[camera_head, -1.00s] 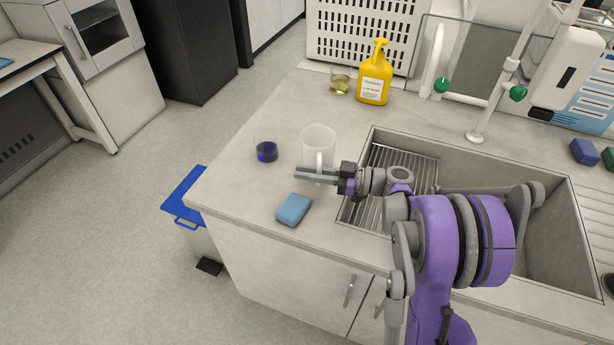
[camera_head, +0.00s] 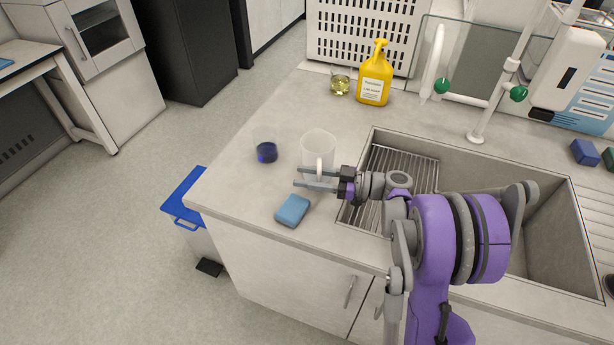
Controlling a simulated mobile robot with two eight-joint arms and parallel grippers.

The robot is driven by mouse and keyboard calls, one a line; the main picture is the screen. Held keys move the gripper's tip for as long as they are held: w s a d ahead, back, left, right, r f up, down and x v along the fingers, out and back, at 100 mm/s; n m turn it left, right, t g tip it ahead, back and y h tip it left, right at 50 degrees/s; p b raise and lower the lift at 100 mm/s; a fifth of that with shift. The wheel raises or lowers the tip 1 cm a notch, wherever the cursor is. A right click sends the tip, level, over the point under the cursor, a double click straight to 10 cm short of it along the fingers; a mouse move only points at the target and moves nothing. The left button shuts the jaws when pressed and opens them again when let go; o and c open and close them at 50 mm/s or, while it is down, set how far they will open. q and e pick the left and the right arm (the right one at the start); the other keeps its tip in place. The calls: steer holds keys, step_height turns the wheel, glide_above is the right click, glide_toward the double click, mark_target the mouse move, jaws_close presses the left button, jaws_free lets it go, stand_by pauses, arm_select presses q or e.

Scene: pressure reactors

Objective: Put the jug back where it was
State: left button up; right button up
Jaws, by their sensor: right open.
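The jug (camera_head: 317,147) is a clear, upright vessel with a pale handle on its near side. It stands on the counter to the left of the sink. My right gripper (camera_head: 297,177) is at the near side of the jug, by the handle, with its fingers pointing left. The fingers are apart, and the handle's lower end shows close to them. I cannot tell whether they touch it. My left gripper is not in view.
A beaker of blue liquid (camera_head: 266,150) stands left of the jug, and a blue sponge (camera_head: 293,210) lies in front. A yellow bottle (camera_head: 374,78) and a beaker of yellowish liquid (camera_head: 340,84) stand behind. The sink (camera_head: 540,230) is at right. The counter's left edge is near.

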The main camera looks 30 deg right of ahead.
steer(key=v, duration=1.2)
steer(key=shift+b, duration=0.3)
steer(key=shift+s, duration=0.1)
